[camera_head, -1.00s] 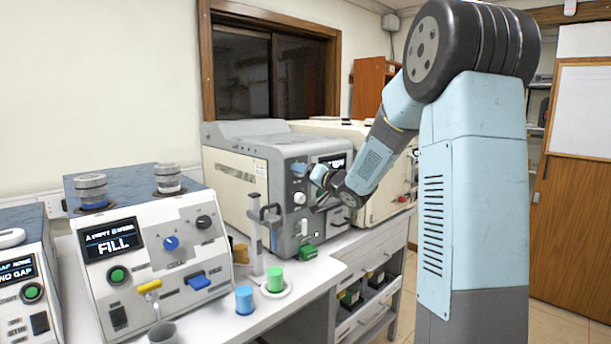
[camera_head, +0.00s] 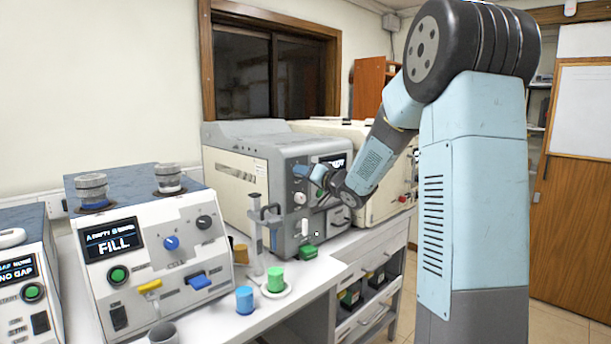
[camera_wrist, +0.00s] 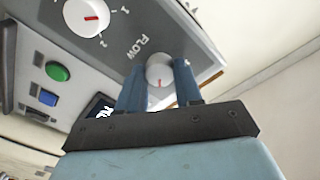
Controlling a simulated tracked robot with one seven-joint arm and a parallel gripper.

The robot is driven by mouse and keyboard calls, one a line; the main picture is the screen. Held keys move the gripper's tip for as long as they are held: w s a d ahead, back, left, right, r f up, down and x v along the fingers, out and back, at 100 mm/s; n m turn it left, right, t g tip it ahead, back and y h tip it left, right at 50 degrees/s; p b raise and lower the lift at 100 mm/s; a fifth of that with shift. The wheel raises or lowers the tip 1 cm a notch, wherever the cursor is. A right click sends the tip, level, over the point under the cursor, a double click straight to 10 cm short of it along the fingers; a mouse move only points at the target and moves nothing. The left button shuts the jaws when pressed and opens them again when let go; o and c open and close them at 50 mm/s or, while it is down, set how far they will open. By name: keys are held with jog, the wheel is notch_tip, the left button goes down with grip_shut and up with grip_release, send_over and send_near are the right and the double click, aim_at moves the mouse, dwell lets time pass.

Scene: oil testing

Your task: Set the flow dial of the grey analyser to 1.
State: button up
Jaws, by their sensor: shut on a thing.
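The grey analyser (camera_head: 273,167) stands on the bench in the head view, its front panel partly hidden by my arm. In the wrist view my gripper (camera_wrist: 159,72) is shut on a white round dial (camera_wrist: 159,66) with a red pointer mark, a finger on either side. The word FLOW is printed beside this dial. The mark points toward the bottom of the picture; the numbers around this dial are hidden or unreadable. A second white dial (camera_wrist: 87,17) with a red mark and the numbers 1 and 2 is apart from my gripper.
A green button (camera_wrist: 57,71) and a blue button (camera_wrist: 48,97) are on the panel in the wrist view. In the head view a white machine showing FILL (camera_head: 150,250), a blue cup (camera_head: 244,300) and a green cup (camera_head: 275,278) stand left of the analyser.

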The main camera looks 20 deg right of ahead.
jog(key=n, duration=0.6)
jog(key=n+y, duration=0.1)
jog(key=n, duration=1.3)
jog(key=shift+d+f, duration=0.15)
jog(key=shift+f, duration=0.15)
jog(key=shift+n, duration=0.3)
jog(key=o, duration=1)
jog(key=shift+r, duration=0.1)
jog(key=shift+o, duration=0.2)
jog(key=v, duration=1.3)
jog(key=shift+s+d, duration=0.2)
jog(key=shift+d, duration=0.1)
